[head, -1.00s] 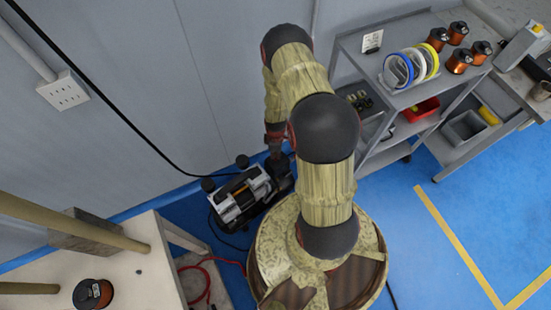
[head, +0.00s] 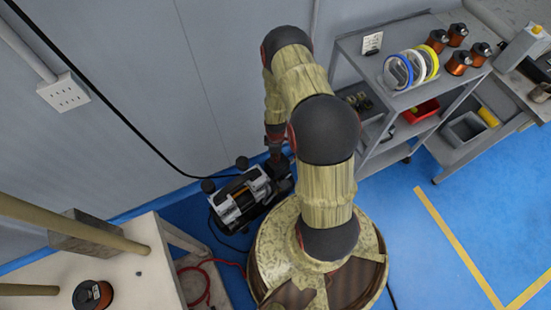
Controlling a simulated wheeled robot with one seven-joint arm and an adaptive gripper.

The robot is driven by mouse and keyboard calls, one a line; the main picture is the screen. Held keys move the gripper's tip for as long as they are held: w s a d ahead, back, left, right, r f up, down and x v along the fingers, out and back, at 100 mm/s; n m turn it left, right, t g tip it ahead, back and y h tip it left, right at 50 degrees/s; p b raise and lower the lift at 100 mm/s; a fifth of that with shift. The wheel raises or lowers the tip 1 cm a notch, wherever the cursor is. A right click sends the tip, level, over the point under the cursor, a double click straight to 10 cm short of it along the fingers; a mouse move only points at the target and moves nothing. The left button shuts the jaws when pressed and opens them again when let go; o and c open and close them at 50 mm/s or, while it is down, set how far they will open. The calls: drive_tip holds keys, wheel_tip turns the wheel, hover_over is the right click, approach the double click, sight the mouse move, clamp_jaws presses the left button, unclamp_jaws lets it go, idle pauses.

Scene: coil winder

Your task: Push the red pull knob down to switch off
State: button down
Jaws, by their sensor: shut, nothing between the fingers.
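A black and silver machine (head: 240,202) stands on the blue floor against the grey wall, left of my base. My arm reaches over to its right end, and my gripper (head: 277,168) points down there, at or just above the machine's dark end part. My gripper is small in this view and partly merges with the dark machine; its fingers look closed. I cannot tell whether it touches the machine. The red pull knob is not visible; the gripper or arm may hide it.
A grey shelf cart (head: 375,60) with tape rolls (head: 410,68) and copper coils (head: 458,62) stands at the right. A pale bench (head: 125,270) with a coil (head: 92,295) is at the lower left. A black cable (head: 110,105) runs to the machine. Blue floor at the right is clear.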

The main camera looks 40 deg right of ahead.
drive_tip(key=shift+f, duration=0.35)
idle(0.4)
drive_tip(key=shift+r+p, duration=1.9)
drive_tip(key=shift+r, duration=1.15)
